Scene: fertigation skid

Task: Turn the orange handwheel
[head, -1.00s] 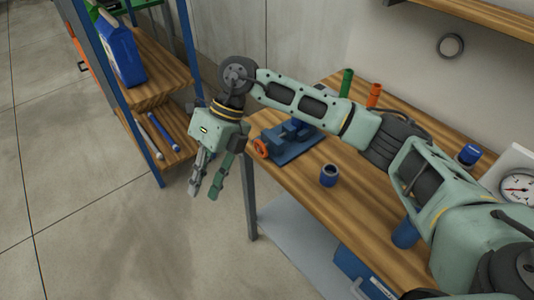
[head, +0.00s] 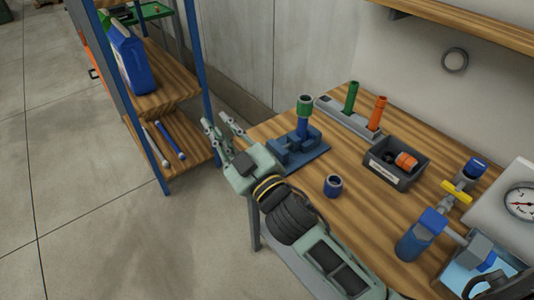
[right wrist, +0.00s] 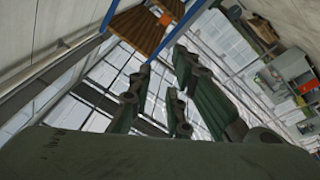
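The orange handwheel cannot be made out now; the near left end of the blue vise (head: 291,153), where an orange wheel showed earlier, is behind my right gripper. The vise sits on the wooden bench near its left corner, with a blue post and green-topped piece upright at it. My right gripper (head: 215,121) is left of the vise, fingers pointing up and left in the head view, apart and empty. The right wrist view shows the spread fingers (right wrist: 160,95) with nothing between them. My left gripper is not in view.
On the bench (head: 345,155) stand a small dark blue cup (head: 333,186), a grey bin (head: 395,165) with an orange part, a rack with green and orange cylinders (head: 379,111), and blue pipework (head: 415,240). A blue-framed shelf (head: 185,85) stands left, with open floor before it.

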